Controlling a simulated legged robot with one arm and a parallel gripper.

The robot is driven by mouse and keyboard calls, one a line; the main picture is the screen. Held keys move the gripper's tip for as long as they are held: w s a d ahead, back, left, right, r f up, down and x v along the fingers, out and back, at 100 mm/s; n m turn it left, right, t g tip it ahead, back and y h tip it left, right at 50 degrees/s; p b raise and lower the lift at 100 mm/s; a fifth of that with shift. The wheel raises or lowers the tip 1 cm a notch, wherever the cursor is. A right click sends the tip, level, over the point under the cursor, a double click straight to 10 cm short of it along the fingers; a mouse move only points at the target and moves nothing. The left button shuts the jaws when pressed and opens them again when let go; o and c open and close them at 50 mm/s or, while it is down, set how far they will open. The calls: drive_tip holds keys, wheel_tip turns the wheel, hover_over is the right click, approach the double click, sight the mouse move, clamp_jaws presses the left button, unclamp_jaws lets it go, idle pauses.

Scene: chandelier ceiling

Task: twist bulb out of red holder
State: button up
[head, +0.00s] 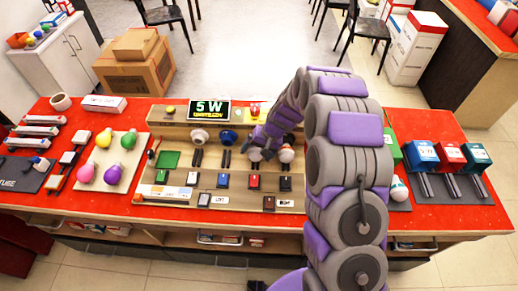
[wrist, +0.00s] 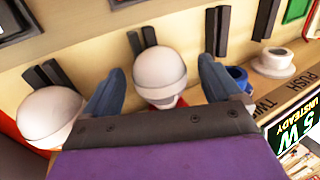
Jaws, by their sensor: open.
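A white bulb (wrist: 160,72) stands between the two fingers of my gripper (wrist: 163,85) in the wrist view. A sliver of the red holder (wrist: 172,103) shows at its base; the rest is hidden by my gripper. The fingers are open, one on each side of the bulb; I cannot tell whether they touch it. In the head view my gripper (head: 262,150) is low over the board, right of the blue holder, and mostly covers this bulb.
A second white bulb (wrist: 48,115) stands close beside one finger. The blue holder (wrist: 237,78) and white holder (wrist: 275,62) are on the other side. A display (head: 209,111) reads "5 W". Coloured bulbs (head: 103,160) lie on a tray at left.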

drive_tip(key=c, duration=1.2)
drive_tip(key=shift+c, duration=0.2)
drive_tip(key=shift+a+r+h+p, duration=0.15)
drive_tip(key=shift+h+p, duration=1.15)
drive_tip(key=shift+p, duration=2.3)
idle(3.0)
